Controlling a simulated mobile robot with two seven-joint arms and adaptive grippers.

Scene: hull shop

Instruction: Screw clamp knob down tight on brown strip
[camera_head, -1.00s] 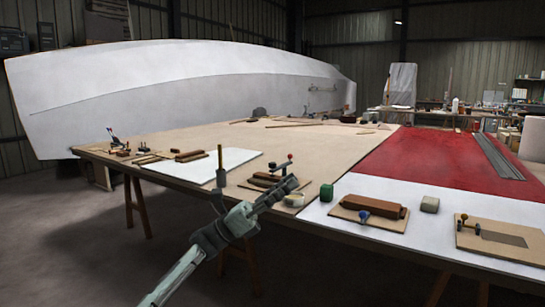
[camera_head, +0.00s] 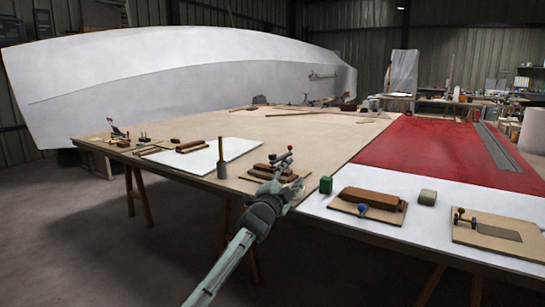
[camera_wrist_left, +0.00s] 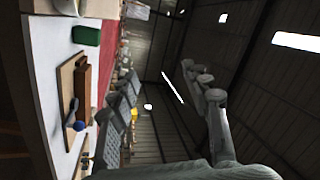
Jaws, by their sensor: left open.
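A clamp with a red knob (camera_head: 290,149) stands on a small board at the table's front edge, beside stacked brown strips (camera_head: 264,168). A second board nearby carries a brown strip (camera_head: 369,197) and a clamp with a blue knob (camera_head: 363,210). In the left wrist view this blue knob (camera_wrist_left: 79,125) and brown strip (camera_wrist_left: 83,88) show at the left. My left gripper (camera_head: 290,185) is open and empty, just in front of the red-knob clamp's board and partly covering it. Whether it touches anything cannot be told. My right gripper is out of view.
A green block (camera_head: 326,185) and a grey block (camera_head: 428,197) stand near the strip boards. Another clamp board (camera_head: 499,234) lies at the right. The middle of the table (camera_head: 310,133) is largely clear.

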